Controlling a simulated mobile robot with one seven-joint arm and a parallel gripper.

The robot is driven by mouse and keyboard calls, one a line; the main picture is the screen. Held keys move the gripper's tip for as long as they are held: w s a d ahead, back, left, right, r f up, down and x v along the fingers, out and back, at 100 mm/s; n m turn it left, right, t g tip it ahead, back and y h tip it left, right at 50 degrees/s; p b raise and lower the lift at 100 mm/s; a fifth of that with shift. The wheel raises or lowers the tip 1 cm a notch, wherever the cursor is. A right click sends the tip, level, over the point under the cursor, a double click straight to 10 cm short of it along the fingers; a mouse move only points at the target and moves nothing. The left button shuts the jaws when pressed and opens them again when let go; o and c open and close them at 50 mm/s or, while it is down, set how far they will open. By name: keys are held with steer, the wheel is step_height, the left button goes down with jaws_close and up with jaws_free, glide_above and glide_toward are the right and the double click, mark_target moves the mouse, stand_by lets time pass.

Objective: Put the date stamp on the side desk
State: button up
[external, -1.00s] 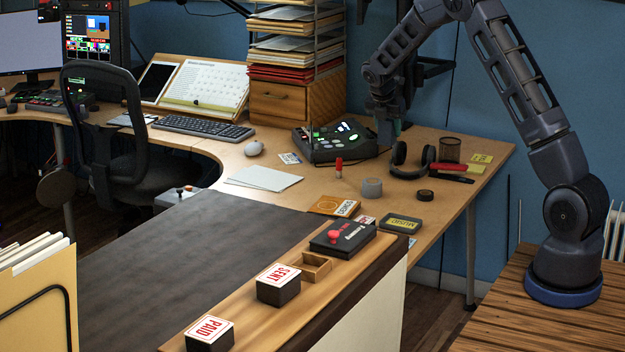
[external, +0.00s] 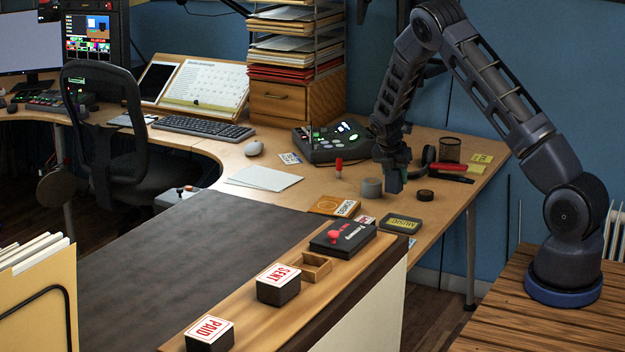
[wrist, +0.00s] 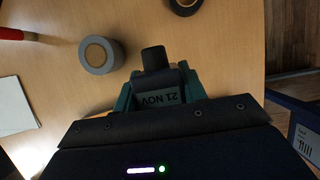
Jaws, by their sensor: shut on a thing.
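My gripper (external: 394,187) is low over the wooden desk (external: 330,195) at the right, beside a grey tape roll. In the wrist view its teal fingers (wrist: 157,88) are shut on the date stamp (wrist: 154,60), a dark stamp with a grey band reading "21 NOV". In the external view I cannot make the stamp out apart from the gripper. I cannot tell whether its lower end touches the desk top.
The grey tape roll (external: 371,188) stands just left of my gripper, a black tape roll (external: 425,195) just right. A "MUSIC" pad (external: 401,224) lies in front.

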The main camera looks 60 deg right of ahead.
mark_target(394, 190)
steer(key=shift+f, duration=2.5)
steer(key=shift+f, duration=0.15)
steer(key=o, duration=1.1)
steer(key=shift+c, duration=0.2)
